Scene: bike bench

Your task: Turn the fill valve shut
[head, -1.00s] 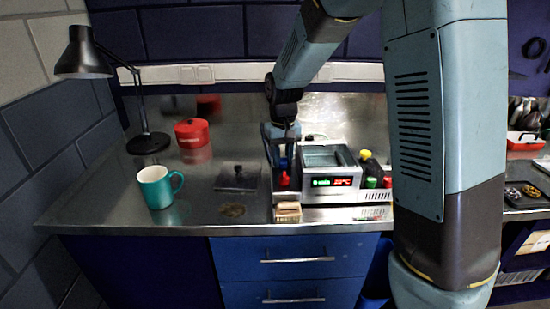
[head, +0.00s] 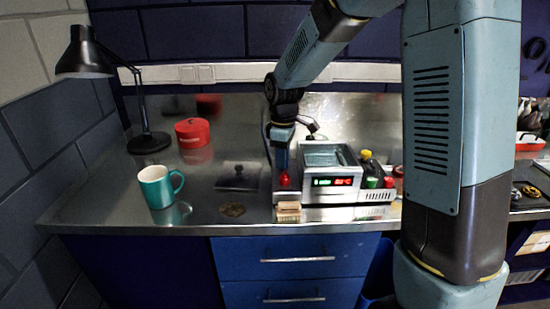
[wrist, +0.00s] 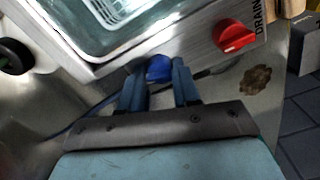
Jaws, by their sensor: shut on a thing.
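The blue knob (wrist: 158,68) sits on the side of the grey tank unit (head: 328,182), and I take it to be the fill valve. My gripper (wrist: 159,84) has one finger on each side of this knob and is shut on it. In the head view my gripper (head: 283,158) comes down at the left end of the unit and hides the blue knob. A red knob (wrist: 233,36) beside the word DRAIN is on the same face, to the right in the wrist view. It also shows below my gripper in the head view (head: 284,179).
A small wooden block (head: 288,212) stands in front of the unit. Bottles with yellow, green and red caps (head: 371,170) stand to its right. A teal mug (head: 158,187), black lamp (head: 148,142), red tin (head: 193,132) and dark plate (head: 238,178) are left.

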